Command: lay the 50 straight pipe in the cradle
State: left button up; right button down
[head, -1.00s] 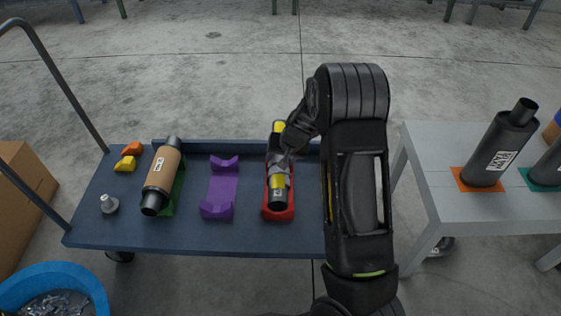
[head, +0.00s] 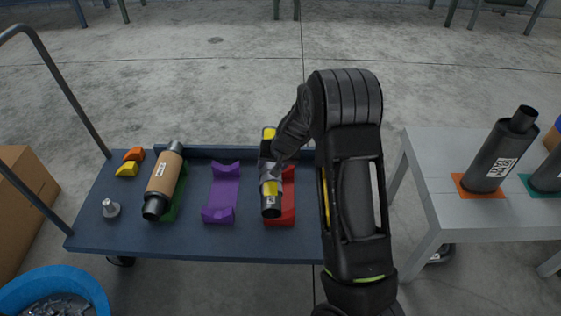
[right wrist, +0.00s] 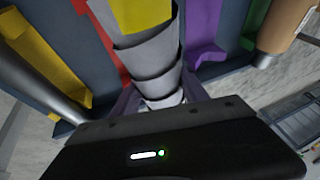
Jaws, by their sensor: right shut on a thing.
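In the right wrist view the pipe (right wrist: 150,62) runs up from the jaws, with a yellow band (right wrist: 145,14) at the top. The red cradle shows beside it. A purple cradle (head: 221,195) to the left is empty. No size marking can be read on the pipe. My left gripper is out of view.
A brown-banded muffler (head: 163,178) lies in a green cradle (head: 182,198) on the blue cart (head: 200,242). Yellow and orange blocks (head: 127,169) and a small metal part (head: 110,208) lie at left. Another pipe (right wrist: 38,72) rests by a yellow cradle, hidden by my arm in the head view.

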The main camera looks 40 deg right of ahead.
jog(key=w+a+r+p, duration=0.2)
jog(key=w+a, duration=0.9)
jog(key=a, duration=0.2)
jog(key=shift+r+m, duration=0.15)
jog(key=shift+m, duration=0.25)
jog(key=shift+f+b, duration=4.05)
jog(key=shift+f, duration=2)
